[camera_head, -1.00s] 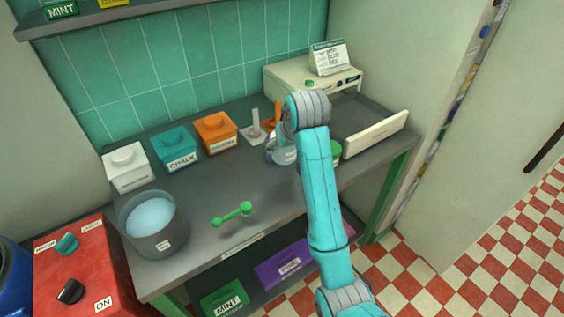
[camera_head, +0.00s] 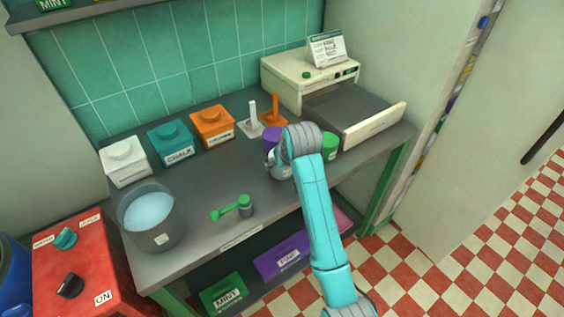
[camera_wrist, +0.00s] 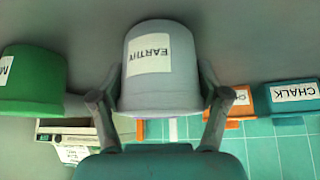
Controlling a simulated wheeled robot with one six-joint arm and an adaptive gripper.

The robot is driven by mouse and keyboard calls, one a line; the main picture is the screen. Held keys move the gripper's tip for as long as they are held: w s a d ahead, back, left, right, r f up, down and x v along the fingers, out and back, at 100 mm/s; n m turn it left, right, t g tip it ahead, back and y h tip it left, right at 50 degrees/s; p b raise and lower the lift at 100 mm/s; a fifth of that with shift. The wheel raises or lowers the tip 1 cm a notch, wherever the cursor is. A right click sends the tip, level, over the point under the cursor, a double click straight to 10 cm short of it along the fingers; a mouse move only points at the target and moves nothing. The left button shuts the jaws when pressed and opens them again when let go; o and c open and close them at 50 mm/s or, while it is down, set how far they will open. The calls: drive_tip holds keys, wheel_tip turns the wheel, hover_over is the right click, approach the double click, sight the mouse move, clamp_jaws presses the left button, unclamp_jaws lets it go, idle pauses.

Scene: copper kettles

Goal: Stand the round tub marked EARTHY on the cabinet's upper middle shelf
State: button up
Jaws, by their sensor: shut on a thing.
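The round pale grey tub marked EARTHY (camera_wrist: 160,75) is between the two fingers of my gripper (camera_wrist: 160,112) in the wrist view, its label upside down there. My gripper is shut on it. In the head view the tub (camera_head: 281,170) shows only in part beside my gripper (camera_head: 285,158), over the counter's right half. I cannot tell whether its base touches the counter. The cabinet's upper middle shelf is not clearly in view.
A green tub (camera_head: 330,148) and a purple tub (camera_head: 271,138) stand close to my gripper. White, teal (camera_head: 171,142) and orange boxes line the wall. A grey pot (camera_head: 152,222) and green scoop (camera_head: 232,207) are on the counter. A pale machine (camera_head: 300,82) stands behind.

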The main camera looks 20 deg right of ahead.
drive_tip(key=shift+f, duration=0.15)
drive_tip(key=o, duration=1.2)
drive_tip(key=shift+o, duration=0.2)
drive_tip(key=shift+r, duration=0.2)
